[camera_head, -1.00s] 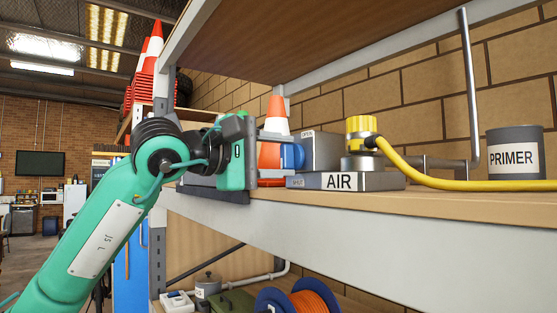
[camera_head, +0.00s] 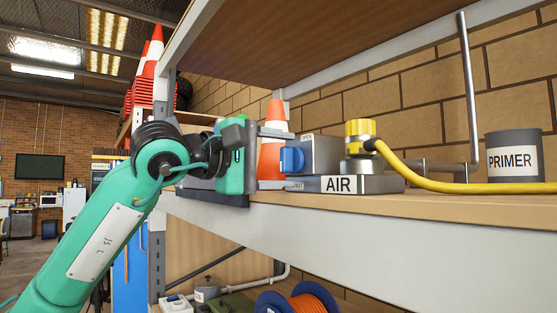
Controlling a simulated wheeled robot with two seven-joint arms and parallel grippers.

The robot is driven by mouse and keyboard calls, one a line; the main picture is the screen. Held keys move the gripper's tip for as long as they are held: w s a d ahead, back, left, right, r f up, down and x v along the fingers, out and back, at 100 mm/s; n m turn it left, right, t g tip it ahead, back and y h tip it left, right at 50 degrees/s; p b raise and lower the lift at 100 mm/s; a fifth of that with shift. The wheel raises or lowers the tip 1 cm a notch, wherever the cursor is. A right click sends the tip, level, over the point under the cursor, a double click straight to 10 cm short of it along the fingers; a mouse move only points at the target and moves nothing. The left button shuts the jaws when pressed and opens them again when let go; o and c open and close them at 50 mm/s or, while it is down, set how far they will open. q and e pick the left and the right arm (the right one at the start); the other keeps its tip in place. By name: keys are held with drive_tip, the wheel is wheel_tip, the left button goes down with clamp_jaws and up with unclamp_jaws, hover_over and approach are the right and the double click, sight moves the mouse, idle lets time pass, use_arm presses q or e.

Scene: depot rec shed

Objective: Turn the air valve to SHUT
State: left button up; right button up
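The air valve (camera_head: 320,152) is a grey box on the wooden shelf, on a base marked AIR (camera_head: 375,184). A blue handle (camera_head: 291,159) is on its left side. A small OPEN label (camera_head: 307,137) is near its top; a small label low down is too small to read surely. My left gripper (camera_head: 277,158) reaches in from the left. Its fingers are apart, one above and one below, level with the handle. It looks open; I cannot tell whether it touches the handle. My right gripper is out of view.
A yellow hose (camera_head: 440,184) runs right from a yellow fitting (camera_head: 360,135) on the valve base. A PRIMER can (camera_head: 515,155) stands at the right. An orange cone (camera_head: 272,150) is behind the gripper. A board overhangs above; a metal rod (camera_head: 469,90) hangs at right.

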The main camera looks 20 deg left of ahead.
use_arm(q)
drive_tip(key=b+v, duration=0.4)
drive_tip(key=v, duration=0.9)
drive_tip(key=shift+s+a+b, duration=0.25)
drive_tip(key=shift+s+b, duration=0.05)
drive_tip(key=shift+b, duration=0.05)
